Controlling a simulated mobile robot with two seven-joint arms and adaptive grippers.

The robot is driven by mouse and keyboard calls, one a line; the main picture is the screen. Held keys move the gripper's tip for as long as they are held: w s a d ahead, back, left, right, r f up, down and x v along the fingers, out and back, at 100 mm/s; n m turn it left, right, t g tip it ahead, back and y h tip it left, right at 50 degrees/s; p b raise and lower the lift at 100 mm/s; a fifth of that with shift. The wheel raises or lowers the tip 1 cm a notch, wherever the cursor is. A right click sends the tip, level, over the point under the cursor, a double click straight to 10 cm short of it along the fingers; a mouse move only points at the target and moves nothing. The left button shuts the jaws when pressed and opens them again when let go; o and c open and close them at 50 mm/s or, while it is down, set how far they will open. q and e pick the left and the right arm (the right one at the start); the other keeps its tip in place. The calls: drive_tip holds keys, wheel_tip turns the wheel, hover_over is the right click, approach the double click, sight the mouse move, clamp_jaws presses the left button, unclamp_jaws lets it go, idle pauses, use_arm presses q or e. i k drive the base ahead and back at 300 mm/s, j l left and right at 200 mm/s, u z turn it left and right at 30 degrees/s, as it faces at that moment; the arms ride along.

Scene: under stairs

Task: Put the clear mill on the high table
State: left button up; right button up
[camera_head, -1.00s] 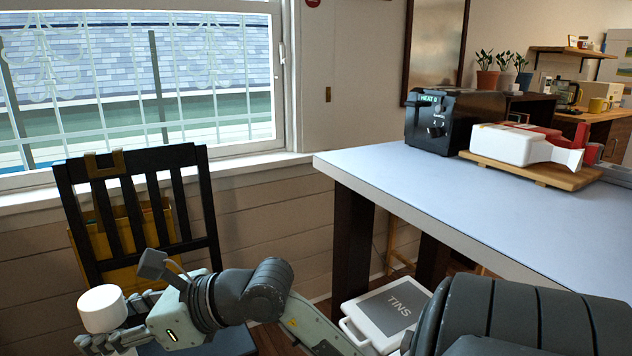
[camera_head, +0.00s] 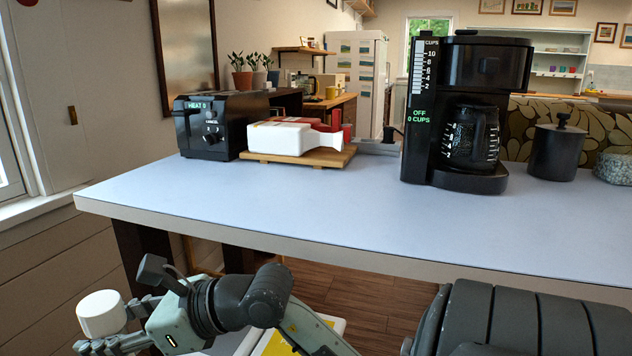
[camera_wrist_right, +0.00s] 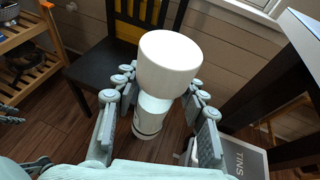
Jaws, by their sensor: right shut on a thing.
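My right gripper (camera_head: 118,328) is at the lower left of the head view, below the level of the tabletop and to the left of the table. It is shut on the mill (camera_head: 101,312), which has a wide white top. The wrist view shows the mill (camera_wrist_right: 168,62) between the fingers, its pale body narrowing below the top to a dark ring near the base. The high table (camera_head: 300,215) has a pale blue-white top and dark legs. My left gripper is not in view.
On the table stand a black toaster (camera_head: 215,122), a wooden board (camera_head: 298,158) with a white bottle-like object, a black coffee maker (camera_head: 468,110) and a dark lidded canister (camera_head: 556,150). The table's front half is clear. A dark chair (camera_wrist_right: 110,62) stands beyond the gripper.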

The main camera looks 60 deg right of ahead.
sight(327, 204)
drive_tip(key=i+j+z, duration=0.1)
drive_tip(key=z, duration=0.35)
drive_tip(key=j+z, duration=0.2)
drive_tip(key=z, duration=0.2)
drive_tip(key=j+z, duration=0.2)
drive_tip(key=z, duration=0.25)
